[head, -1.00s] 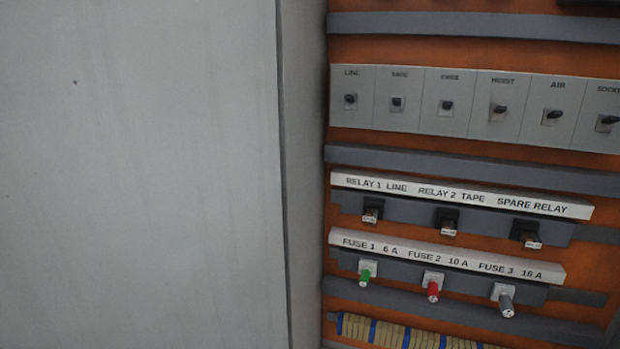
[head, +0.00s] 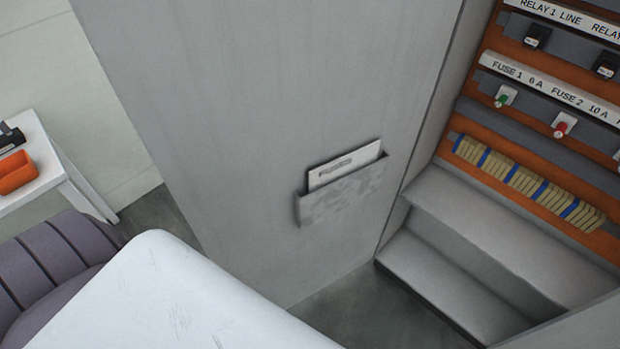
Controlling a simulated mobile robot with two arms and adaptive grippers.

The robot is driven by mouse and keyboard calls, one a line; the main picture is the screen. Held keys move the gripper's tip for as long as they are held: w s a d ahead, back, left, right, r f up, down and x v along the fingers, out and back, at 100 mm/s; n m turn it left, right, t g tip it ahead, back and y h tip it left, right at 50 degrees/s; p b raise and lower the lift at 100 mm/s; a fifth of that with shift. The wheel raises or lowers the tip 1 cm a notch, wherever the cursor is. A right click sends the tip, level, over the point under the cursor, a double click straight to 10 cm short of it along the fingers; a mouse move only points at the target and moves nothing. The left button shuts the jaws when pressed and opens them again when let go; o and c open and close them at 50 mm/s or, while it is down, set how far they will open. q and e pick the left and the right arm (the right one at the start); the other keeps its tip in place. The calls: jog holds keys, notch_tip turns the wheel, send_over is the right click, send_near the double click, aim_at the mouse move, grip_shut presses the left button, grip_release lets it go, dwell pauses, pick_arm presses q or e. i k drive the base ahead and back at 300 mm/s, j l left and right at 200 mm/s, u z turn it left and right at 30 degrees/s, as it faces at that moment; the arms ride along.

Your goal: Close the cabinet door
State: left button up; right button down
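The cabinet door (head: 240,110) is a large grey panel standing open on the left of the cabinet. Its inner face shows, with a pocket (head: 345,193) holding a white document (head: 345,168). The open cabinet (head: 480,210) is on the right, with an orange back panel, labelled relays and fuses, a beige terminal strip (head: 525,185) and a grey stepped sill. The door's free edge runs down the left side of the panel. Neither gripper is in view, so their states do not show.
A white table (head: 50,180) with an orange bin (head: 16,172) and a dark object stands at the far left, beyond the door's free edge. Grey floor (head: 335,310) shows below the door. A pale wall (head: 90,110) is behind.

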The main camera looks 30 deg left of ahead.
aim_at(234, 103)
jog(key=k+j+z, duration=0.25)
jog(key=k+j, duration=0.2)
jog(key=k+j+z, duration=0.45)
jog(key=j, duration=0.25)
jog(key=j+z, duration=0.1)
jog(key=j, duration=0.25)
jog(key=k+j+z, duration=0.15)
jog(key=j, duration=0.2)
jog(key=k+j+z, duration=0.15)
jog(key=j, duration=0.2)
jog(key=i+j+z, duration=0.1)
jog(key=j, duration=0.3)
jog(key=i+j, duration=0.1)
jog(key=j, duration=0.3)
jog(key=i+j+z, duration=0.15)
jog(key=j, duration=0.3)
jog(key=j+z, duration=0.1)
jog(key=j, duration=0.3)
